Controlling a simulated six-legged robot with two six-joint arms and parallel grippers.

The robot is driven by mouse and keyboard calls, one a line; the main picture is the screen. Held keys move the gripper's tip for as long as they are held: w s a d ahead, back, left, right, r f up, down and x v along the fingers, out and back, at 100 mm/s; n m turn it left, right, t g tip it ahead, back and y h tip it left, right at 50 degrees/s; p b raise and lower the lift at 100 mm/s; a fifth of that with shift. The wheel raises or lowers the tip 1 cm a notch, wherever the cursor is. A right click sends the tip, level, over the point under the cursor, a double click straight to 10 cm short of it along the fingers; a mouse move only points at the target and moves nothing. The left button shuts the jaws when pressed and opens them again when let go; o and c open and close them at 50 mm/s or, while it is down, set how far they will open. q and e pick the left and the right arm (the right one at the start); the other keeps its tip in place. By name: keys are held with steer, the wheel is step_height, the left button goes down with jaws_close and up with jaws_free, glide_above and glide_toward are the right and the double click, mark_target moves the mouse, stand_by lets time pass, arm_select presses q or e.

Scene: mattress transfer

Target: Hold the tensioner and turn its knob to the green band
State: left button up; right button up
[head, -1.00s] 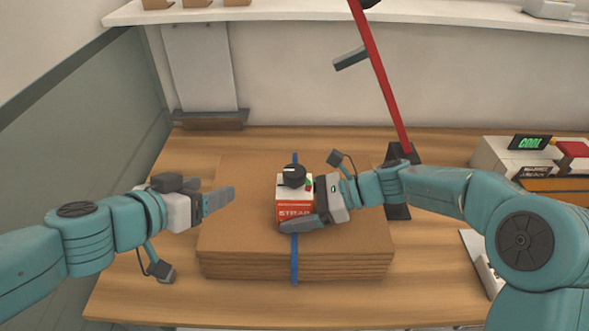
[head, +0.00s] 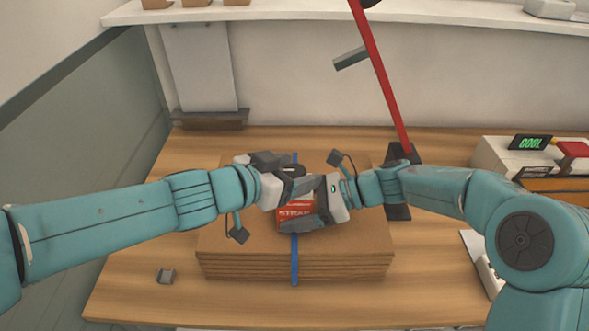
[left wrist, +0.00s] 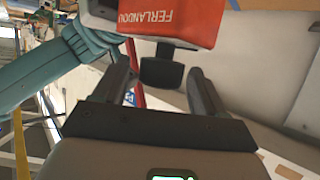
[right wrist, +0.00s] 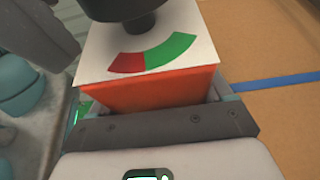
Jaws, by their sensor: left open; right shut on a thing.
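The tensioner (head: 296,211) is a red and white box on a brown stack, over a blue strap (head: 294,268). My right gripper (head: 303,208) is shut on its body from the right. In the right wrist view its white top carries a red band (right wrist: 127,62) and a green band (right wrist: 170,49), with the black knob (right wrist: 125,18) above. The knob's pointer is not clear. My left gripper (head: 289,180) is open at the knob and partly hides it. In the left wrist view the knob (left wrist: 161,72) stands between the open fingers, with a gap on each side.
The brown stack (head: 240,245) of flat sheets lies on the wooden table (head: 130,250). A red pole (head: 382,75) on a dark base stands behind it. A device with a COOL sign (head: 529,142) stands at right.

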arm_select(q)
steer(key=shift+w+d+f, duration=0.1)
steer(key=shift+w+d, duration=0.05)
steer(key=shift+w, duration=0.05)
steer(key=shift+s, duration=0.1)
steer(key=c, duration=1)
steer(key=shift+h, duration=0.3)
